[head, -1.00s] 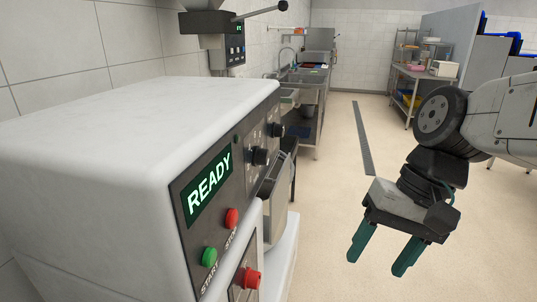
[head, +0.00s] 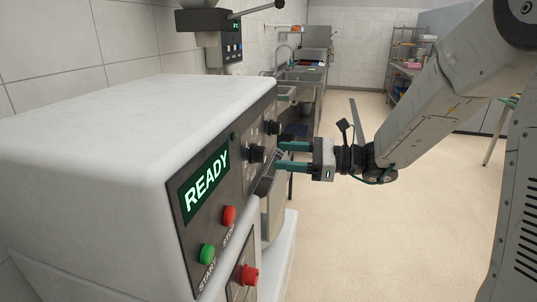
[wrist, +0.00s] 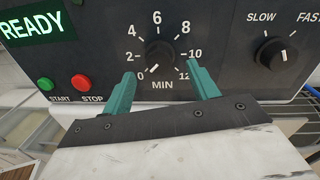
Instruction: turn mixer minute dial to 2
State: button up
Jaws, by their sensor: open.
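The minute dial (wrist: 160,54) is a round black knob in the wrist view, with numbers from 0 to 12 around it and MIN below. Its white pointer mark is at the lower left, towards 0. In the head view the dial (head: 257,154) is the nearer of two black knobs on the mixer's dark panel. My gripper (wrist: 161,74) is open, with its green fingers apart below and to either side of the dial. In the head view my gripper (head: 281,156) points at the panel, just right of the dial. I see no finger contact with it.
The READY display (head: 205,186), green START button (head: 207,254) and red STOP button (head: 229,215) are on the same panel. A red knob (head: 247,275) sits below. The SLOW/FAST dial (wrist: 276,54) is right of the minute dial. Floor right of the mixer is open.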

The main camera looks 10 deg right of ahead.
aim_at(265, 154)
jog(key=x, duration=0.5)
jog(key=shift+c, duration=0.2)
jog(key=c, duration=0.9)
jog(key=shift+c, duration=0.2)
jog(key=m, duration=0.4)
jog(key=shift+d+m, duration=0.1)
jog(key=shift+m, duration=0.2)
jog(key=m, duration=0.4)
jog(key=shift+f, duration=0.1)
jog(key=shift+m, duration=0.3)
